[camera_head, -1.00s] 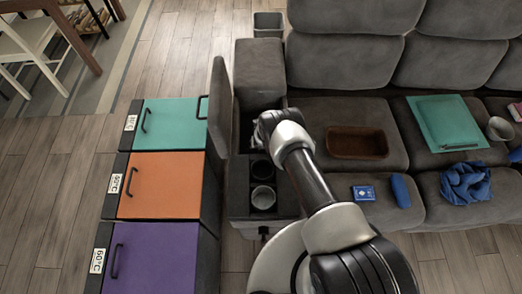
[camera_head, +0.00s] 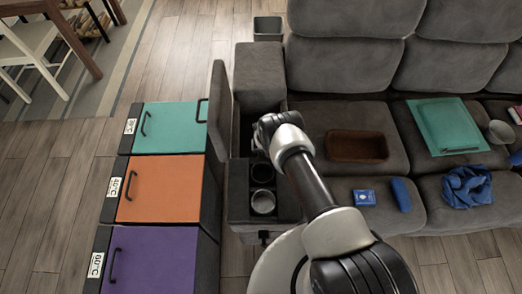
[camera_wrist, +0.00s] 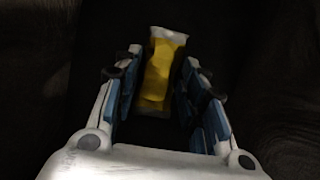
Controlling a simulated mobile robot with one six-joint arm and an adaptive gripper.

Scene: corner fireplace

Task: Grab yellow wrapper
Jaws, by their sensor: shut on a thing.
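The yellow wrapper (camera_wrist: 163,72), with a whitish top end, shows in the wrist view between the two fingers of my gripper (camera_wrist: 160,82). The fingers are shut on it from both sides. The surroundings there are dark. In the head view my gripper is at the open armrest compartment (camera_head: 246,128) of the sofa, and my arm hides the fingertips. The wrapper is not visible in the head view.
Two cup holders (camera_head: 262,186) lie in front of the compartment, and its raised lid (camera_head: 222,110) stands to the left. A brown basket (camera_head: 357,146), a blue card box (camera_head: 364,198) and a blue cloth (camera_head: 467,187) are on the sofa seats.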

